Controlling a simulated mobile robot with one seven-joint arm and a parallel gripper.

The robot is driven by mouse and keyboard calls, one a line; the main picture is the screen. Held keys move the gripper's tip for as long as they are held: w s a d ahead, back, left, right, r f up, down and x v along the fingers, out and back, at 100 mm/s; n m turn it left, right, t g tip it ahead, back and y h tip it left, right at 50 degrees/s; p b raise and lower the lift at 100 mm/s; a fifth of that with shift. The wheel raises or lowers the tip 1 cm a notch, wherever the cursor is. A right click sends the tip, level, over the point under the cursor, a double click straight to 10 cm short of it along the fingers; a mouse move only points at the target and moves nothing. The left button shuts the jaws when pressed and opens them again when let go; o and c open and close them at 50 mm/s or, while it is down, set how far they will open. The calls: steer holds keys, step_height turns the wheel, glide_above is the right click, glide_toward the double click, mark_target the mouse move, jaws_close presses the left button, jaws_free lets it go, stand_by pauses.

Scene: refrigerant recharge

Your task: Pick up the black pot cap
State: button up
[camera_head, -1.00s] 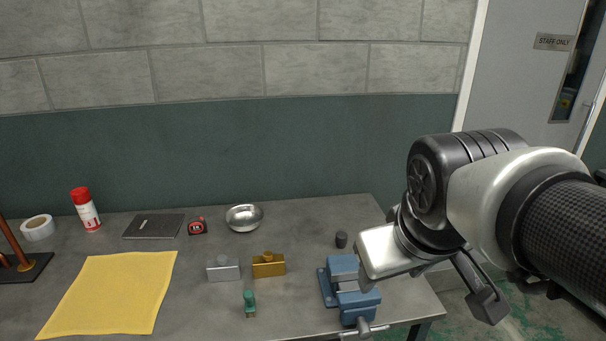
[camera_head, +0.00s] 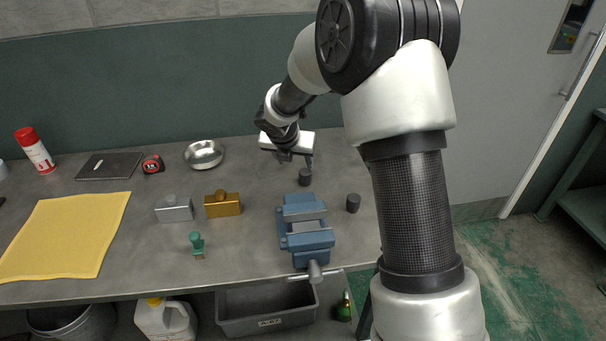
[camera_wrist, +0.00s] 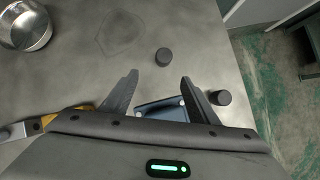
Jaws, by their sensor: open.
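Two small dark cylinders stand on the grey workbench, one behind the vise (camera_head: 305,177) and one to its right (camera_head: 353,203). Both look like black caps, and I cannot tell which is the pot cap. The wrist view shows them too, one just beyond my fingertips (camera_wrist: 163,57) and one right of the right finger (camera_wrist: 220,97). My gripper (camera_wrist: 159,79) is open and empty above the bench. In the head view my gripper (camera_head: 293,157) is just behind and above the cylinder behind the vise.
A blue vise (camera_head: 306,232) stands close in front. Silver (camera_head: 174,211) and gold (camera_head: 223,206) blocks, a green-topped item (camera_head: 197,244), a metal bowl (camera_head: 203,154), a tape measure (camera_head: 153,165) and a yellow cloth (camera_head: 62,235) lie left. The bench's right edge is near.

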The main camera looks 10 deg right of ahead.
mark_target(304, 175)
steer(key=x, duration=1)
steer(key=shift+d+f+b, duration=0.1)
steer(key=shift+d+b, duration=0.05)
steer(key=shift+b, duration=0.25)
steer(key=shift+d+x, duration=0.15)
steer(key=shift+x, duration=1.2)
steer(key=shift+d+x, duration=0.2)
steer(key=shift+x, duration=1.15)
steer(key=shift+s, duration=0.25)
steer(key=c, duration=1.1)
